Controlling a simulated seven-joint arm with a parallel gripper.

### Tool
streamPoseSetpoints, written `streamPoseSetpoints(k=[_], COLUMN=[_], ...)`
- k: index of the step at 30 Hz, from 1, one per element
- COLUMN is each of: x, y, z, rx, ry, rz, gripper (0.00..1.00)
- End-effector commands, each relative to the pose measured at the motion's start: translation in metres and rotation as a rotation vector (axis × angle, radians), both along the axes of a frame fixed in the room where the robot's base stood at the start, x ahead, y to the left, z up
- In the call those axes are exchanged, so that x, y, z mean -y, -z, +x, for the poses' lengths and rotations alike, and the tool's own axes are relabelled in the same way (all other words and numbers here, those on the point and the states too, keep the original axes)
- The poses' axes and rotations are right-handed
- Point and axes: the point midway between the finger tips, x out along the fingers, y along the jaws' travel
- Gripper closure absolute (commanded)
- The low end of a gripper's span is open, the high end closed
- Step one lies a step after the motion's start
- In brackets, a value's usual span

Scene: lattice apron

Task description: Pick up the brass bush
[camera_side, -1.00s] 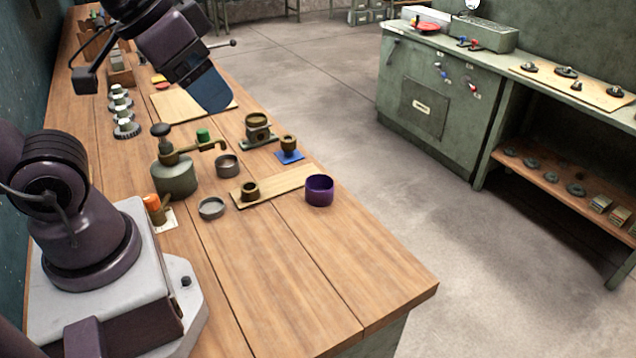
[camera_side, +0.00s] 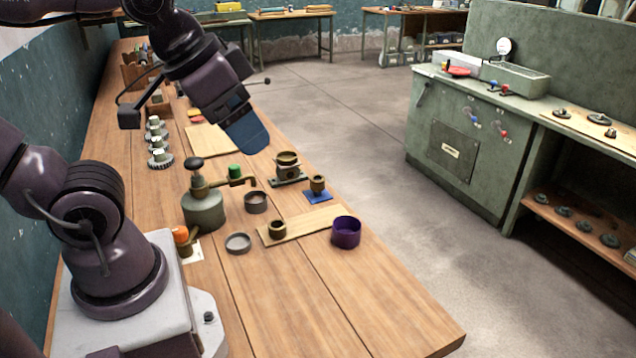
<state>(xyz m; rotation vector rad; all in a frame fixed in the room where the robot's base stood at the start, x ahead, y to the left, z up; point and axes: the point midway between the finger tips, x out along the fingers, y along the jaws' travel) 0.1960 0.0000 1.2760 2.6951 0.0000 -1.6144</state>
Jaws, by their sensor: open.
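Brass-coloured bush-like pieces stand in three places, and I cannot tell from the picture which one is the brass bush. One short bush (camera_side: 277,229) stands on a narrow wooden board (camera_side: 308,222). Another piece (camera_side: 317,184) stands on a blue square (camera_side: 319,197). A wider ring (camera_side: 287,159) sits on a dark stand (camera_side: 289,179). My gripper (camera_side: 251,142) is open, with its blue end tilted down, above the bench and up-left of these pieces in the picture. I see nothing held, but the gap between the fingers is hidden.
A pump-like oil can (camera_side: 204,210) with a spout stands left of the pieces. A purple cup (camera_side: 346,232), a grey dish (camera_side: 238,243) and a dark ring (camera_side: 255,202) stand nearby. Several grey knobbed pieces (camera_side: 158,143) line the left side. The bench's (camera_side: 350,300) near end is clear.

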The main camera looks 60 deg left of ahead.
Motion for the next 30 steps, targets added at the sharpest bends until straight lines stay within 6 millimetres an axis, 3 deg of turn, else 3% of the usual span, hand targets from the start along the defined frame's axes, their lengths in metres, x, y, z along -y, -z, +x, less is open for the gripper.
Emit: streamPoseSetpoints(k=[7,14,23,30], x=[-0.005,-0.037,-0.109,-0.18], y=[0.025,0.062,0.135,0.199], z=[0.012,0.061,0.131,0.173], rx=[-0.141,-0.323,-0.424,-0.359], ry=[-0.022,-0.165,-0.567,-0.921], rz=[-0.016,-0.036,0.008,0.108], gripper=[0.26,0.26,0.26,0.26])
